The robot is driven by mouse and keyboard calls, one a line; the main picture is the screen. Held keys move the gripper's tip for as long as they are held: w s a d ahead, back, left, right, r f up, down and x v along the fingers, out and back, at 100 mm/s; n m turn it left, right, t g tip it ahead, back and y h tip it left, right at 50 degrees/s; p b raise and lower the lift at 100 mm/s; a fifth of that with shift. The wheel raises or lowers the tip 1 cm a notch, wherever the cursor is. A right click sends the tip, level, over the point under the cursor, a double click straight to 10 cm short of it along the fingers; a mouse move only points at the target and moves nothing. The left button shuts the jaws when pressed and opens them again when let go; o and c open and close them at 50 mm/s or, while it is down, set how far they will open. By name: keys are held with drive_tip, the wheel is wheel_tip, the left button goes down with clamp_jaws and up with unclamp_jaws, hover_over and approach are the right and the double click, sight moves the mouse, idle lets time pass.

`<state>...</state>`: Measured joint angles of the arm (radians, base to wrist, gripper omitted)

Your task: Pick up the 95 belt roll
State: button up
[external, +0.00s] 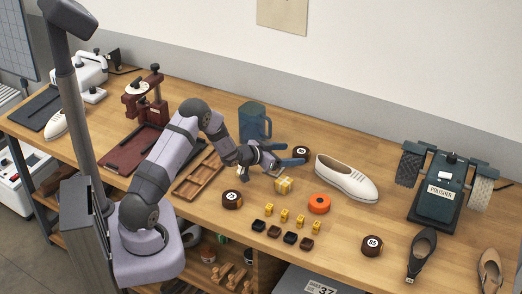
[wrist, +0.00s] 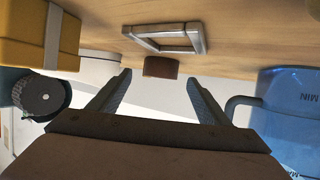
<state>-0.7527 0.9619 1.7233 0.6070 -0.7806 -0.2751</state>
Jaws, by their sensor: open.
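Three dark brown belt rolls with round white labels lie on the workbench: one by the mug (external: 302,151), one near the wooden tray (external: 232,200), and one at the front right (external: 372,246). The front right label looks like 85. The other two numbers are too small to read surely. My gripper (external: 289,165) is open and empty, low over the bench just left of the roll by the mug. In the wrist view, a brown roll (wrist: 161,67) shows ahead between my open fingers (wrist: 157,95), its label out of sight.
A blue mug (external: 254,124) stands behind my gripper. A yellow box (external: 284,186) and a metal frame (wrist: 165,39) lie close by. A white shoe (external: 346,178) is right of the near roll. An orange roll (external: 319,204) and small yellow and dark blocks lie in front.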

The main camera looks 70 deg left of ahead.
sight(296, 153)
drive_tip(key=shift+p+x, duration=0.75)
drive_tip(key=shift+x, duration=1.4)
drive_tip(key=shift+a, duration=0.1)
drive_tip(key=c, duration=1.2)
